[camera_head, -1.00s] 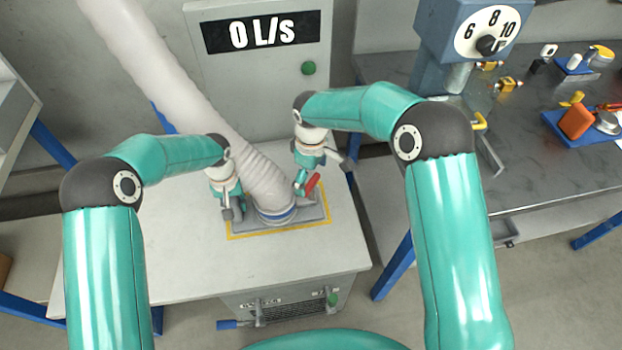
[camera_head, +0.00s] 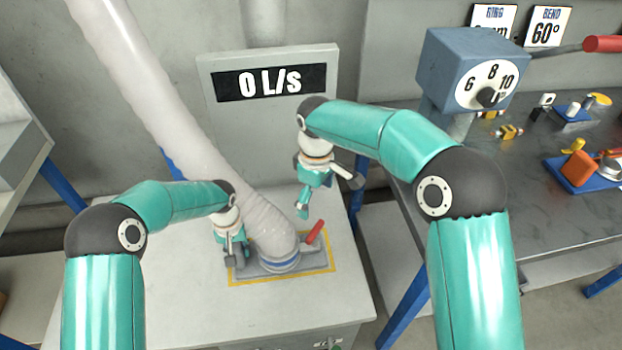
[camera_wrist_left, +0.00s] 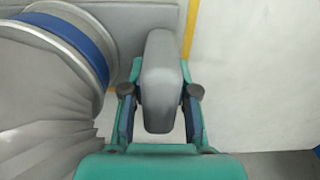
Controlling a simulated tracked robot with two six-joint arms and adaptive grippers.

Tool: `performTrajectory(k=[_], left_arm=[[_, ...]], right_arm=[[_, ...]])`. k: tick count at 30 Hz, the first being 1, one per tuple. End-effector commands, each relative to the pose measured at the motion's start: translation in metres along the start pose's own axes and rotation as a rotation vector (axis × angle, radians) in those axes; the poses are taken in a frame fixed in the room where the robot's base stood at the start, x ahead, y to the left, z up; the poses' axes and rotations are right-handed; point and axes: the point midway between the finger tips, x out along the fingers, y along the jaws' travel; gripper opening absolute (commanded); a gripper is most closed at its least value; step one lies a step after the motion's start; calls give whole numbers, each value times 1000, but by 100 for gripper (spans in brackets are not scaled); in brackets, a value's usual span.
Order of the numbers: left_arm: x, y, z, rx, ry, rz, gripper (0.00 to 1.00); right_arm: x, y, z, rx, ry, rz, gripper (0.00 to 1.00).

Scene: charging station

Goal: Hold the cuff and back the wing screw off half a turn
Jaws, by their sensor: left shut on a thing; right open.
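A pale hose runs down to a grey cuff with a blue band (camera_head: 281,263) on a flat grey base plate (camera_head: 316,262). A red lever (camera_head: 314,231) sticks up beside the cuff at its right; I see no other part that looks like a wing screw. My left gripper (camera_head: 236,252) is at the cuff's left side. In the left wrist view it is shut on a rounded grey handle (camera_wrist_left: 163,80) beside the cuff's blue band (camera_wrist_left: 75,38). My right gripper (camera_head: 304,208) is open and empty, above the red lever and apart from it.
A yellow outline (camera_head: 333,259) surrounds the base plate on the pale bench top (camera_head: 190,310). A display panel (camera_head: 270,82) reading 0 L/s stands behind. At the right is a dark workbench (camera_head: 530,210) with a blue dial device (camera_head: 450,55) and small parts.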

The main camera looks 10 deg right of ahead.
Motion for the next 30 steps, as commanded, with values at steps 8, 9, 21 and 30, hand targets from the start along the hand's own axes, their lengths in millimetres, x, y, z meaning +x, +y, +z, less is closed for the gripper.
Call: performTrajectory(k=[8, 9, 21, 30], left_arm=[[0, 0, 0, 0, 1, 0, 58], [0, 0, 0, 0, 0, 0, 58], [-18, 0, -1, -1, 4, 1, 58], [-76, 0, -2, 0, 4, 0, 58]], right_arm=[[0, 0, 0, 0, -1, 0, 100], [0, 0, 0, 0, -1, 0, 100], [0, 0, 0, 0, -1, 0, 100], [0, 0, 0, 0, 0, 0, 100]])
